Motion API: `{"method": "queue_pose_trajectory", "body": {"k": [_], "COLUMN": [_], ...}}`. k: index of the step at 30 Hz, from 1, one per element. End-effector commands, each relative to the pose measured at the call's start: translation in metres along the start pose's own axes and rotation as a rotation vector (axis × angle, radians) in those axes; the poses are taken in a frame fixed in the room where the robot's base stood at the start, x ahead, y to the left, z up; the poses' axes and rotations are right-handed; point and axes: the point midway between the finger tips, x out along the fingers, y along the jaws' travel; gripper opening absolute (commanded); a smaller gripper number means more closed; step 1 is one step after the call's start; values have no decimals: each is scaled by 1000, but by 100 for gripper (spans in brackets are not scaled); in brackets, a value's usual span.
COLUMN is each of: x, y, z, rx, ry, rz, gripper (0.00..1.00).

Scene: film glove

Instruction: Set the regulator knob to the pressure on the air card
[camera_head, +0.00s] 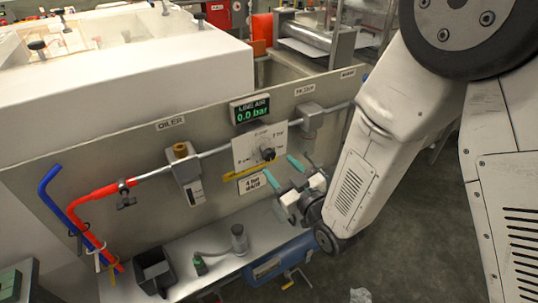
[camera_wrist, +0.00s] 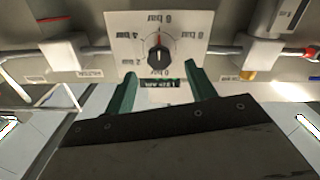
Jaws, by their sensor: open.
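The regulator knob (camera_head: 268,154) is small and black, on a white dial plate (camera_head: 245,150) marked in bar. In the wrist view the knob (camera_wrist: 159,52) stands near the dial's middle with a pale pointer line; the labels look upside down. A display (camera_head: 250,110) above the plate reads "LINE AIR 0.0 bar". A white card (camera_head: 252,183) below the plate reads "4 bar" with a smaller line I cannot read surely. My gripper (camera_head: 284,171) is open and empty, its green fingers in front of the dial. In the wrist view my gripper (camera_wrist: 159,70) has its fingers on either side below the knob.
An oiler (camera_head: 186,172) is left of the dial and a filter (camera_head: 311,118) right, joined by a pipe. Red and blue hoses (camera_head: 75,215) hang left. A black box (camera_head: 154,270) stands on the shelf below.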

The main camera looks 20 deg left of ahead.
Motion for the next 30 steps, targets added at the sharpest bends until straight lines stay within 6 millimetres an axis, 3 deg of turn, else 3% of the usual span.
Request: {"method": "queue_pose_trajectory", "body": {"k": [12,23,28,30], "x": [60,67,67,67], "y": [1,1,1,1], "z": [0,-1,-1,-1], "rx": [0,0,0,0], "ry": [0,-1,-1,-1], "rz": [2,2,2,2], "gripper": [55,55,11,11]}}
